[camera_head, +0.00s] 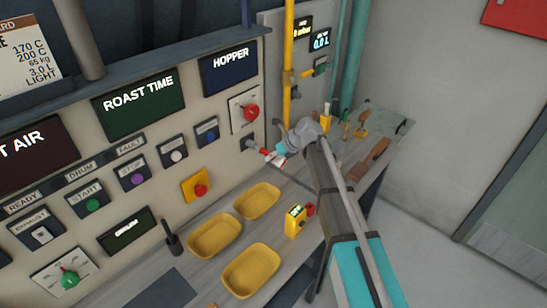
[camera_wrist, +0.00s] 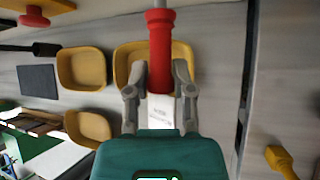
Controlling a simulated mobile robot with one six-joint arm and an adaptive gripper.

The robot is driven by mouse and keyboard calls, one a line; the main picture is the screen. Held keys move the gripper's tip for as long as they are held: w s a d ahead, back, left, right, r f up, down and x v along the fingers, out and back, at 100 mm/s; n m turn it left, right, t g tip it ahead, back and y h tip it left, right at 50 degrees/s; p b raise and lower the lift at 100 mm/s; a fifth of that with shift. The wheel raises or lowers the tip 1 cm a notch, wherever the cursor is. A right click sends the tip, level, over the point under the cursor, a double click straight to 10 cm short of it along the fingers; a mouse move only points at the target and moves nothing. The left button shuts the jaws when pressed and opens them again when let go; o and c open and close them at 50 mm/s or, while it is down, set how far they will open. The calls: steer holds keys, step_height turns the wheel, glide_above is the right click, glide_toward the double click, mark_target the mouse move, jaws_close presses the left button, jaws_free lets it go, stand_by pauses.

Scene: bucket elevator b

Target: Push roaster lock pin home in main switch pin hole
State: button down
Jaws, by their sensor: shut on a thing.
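The roaster lock pin (camera_wrist: 160,50) has a red grip, a grey metal shank running off the top edge of the wrist view, and a white tag (camera_wrist: 161,108) with small print. My gripper (camera_wrist: 158,75) is shut on the pin's red grip, with a finger on each side. In the head view my gripper (camera_head: 280,154) is at the panel, and the red pin (camera_head: 266,152) points left toward a dark fitting (camera_head: 252,144) below the main switch (camera_head: 250,112), a red knob on a pale plate. The hole and the pin's depth in it cannot be made out.
Yellow trays (camera_head: 215,235) stand on the bench below. A yellow-and-black device (camera_head: 295,221) stands near its front edge. A yellow vertical pipe (camera_head: 288,60) rises right of the main switch. Tools, including a brown-handled one (camera_head: 374,158), lie on the bench's right end.

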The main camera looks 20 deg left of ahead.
mark_target(266, 151)
steer(key=shift+w+a, duration=0.3)
steer(key=shift+a, duration=0.4)
steer(key=shift+w+a, duration=0.25)
steer(key=shift+a, duration=0.4)
stand_by(0.3)
steer(key=shift+c, duration=2)
jaws_free()
steer(key=shift+s+d, duration=0.1)
steer(key=shift+d, duration=0.05)
